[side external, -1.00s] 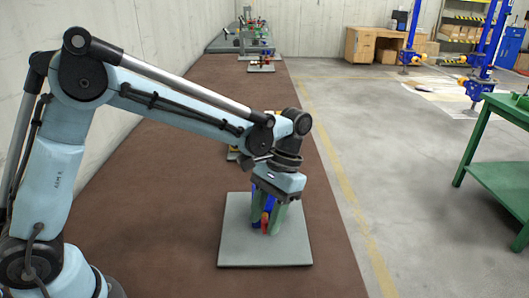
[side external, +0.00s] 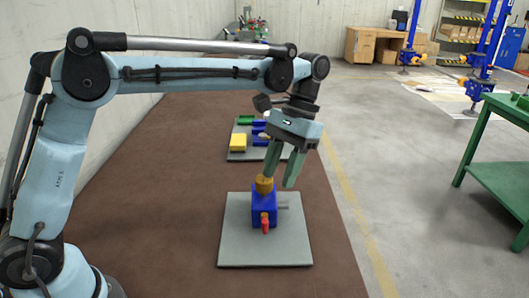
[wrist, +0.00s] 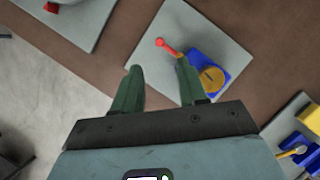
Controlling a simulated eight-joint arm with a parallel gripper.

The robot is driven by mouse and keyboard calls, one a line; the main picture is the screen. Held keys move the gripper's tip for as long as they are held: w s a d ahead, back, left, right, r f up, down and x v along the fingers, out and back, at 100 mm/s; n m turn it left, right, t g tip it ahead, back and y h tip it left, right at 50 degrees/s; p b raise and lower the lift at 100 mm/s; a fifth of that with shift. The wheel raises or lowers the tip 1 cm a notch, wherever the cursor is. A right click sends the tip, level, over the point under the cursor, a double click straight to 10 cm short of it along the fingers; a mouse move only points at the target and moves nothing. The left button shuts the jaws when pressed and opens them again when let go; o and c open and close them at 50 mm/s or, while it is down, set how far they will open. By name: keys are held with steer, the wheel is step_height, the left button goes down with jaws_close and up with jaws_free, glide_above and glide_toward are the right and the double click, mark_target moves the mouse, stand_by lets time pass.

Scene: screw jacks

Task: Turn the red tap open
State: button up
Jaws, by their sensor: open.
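The red tap (side external: 265,224) is a small red lever low on the front of a blue block (side external: 264,207) with a brass-coloured cap (side external: 264,184) on top. The block stands on a grey plate (side external: 232,235). In the wrist view the red tap (wrist: 166,46) sticks out from the block's side, its round end away from the blue body (wrist: 207,65). My gripper (side external: 279,178), with two green fingers, is open and empty. It hangs above the block and slightly to its right, apart from the red tap.
A grey pin (side external: 283,207) sticks out at the block's right. Behind it another grey plate (side external: 238,155) carries a yellow block (side external: 238,142) and blue and green parts. A green table (side external: 500,108) stands at the right. The brown bench top is clear in front of the plate.

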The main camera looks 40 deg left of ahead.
steer(key=shift+v, duration=0.9)
steer(key=s+a+f+t, duration=0.4)
steer(key=s+a+t, duration=0.6)
steer(key=s+t, duration=0.1)
steer(key=shift+s+f+t, duration=0.2)
steer(key=shift+f+t, duration=0.15)
steer(key=shift+t, duration=0.05)
